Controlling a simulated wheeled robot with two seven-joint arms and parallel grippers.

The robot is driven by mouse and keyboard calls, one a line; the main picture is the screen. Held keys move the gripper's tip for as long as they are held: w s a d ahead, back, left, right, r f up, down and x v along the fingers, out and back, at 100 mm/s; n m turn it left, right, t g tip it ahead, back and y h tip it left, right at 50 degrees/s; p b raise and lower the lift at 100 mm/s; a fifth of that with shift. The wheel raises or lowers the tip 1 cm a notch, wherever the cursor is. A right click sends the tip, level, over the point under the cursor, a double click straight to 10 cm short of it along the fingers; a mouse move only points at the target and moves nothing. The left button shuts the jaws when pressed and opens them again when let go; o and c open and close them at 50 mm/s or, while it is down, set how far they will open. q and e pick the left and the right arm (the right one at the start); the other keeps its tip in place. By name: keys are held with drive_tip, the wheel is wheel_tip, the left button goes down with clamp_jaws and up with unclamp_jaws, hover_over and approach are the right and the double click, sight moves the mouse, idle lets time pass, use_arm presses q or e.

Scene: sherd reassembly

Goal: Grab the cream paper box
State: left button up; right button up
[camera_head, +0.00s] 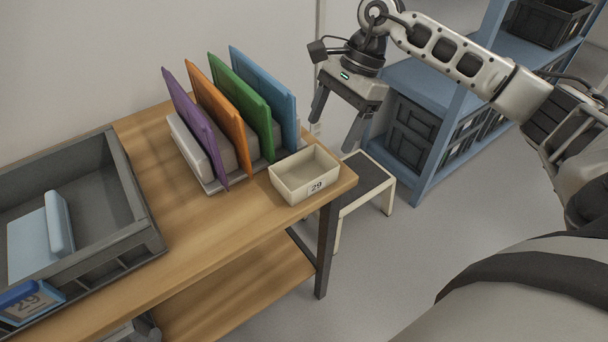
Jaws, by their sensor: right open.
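The cream paper box (292,189) is a small open-topped tray with a "29" label on its front. It stands upright at the right front corner of the wooden table and looks empty. My right gripper (335,134) is above and behind the box, a little to its right in the picture. Its two fingers are apart, point downward and hold nothing. It does not touch the box. My left gripper is not in view.
A rack (176,130) with purple, orange, green and blue folders stands just left of the box. A grey crate (140,215) holds light-blue items at the left. A stool (372,172) and blue shelving (434,150) stand beyond the table's right edge.

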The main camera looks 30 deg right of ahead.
hover_over(309, 177)
drive_tip(key=d, duration=0.2)
wheel_tip(309, 177, down, 7)
drive_tip(key=shift+r, duration=0.1)
drive_tip(key=c, duration=0.6)
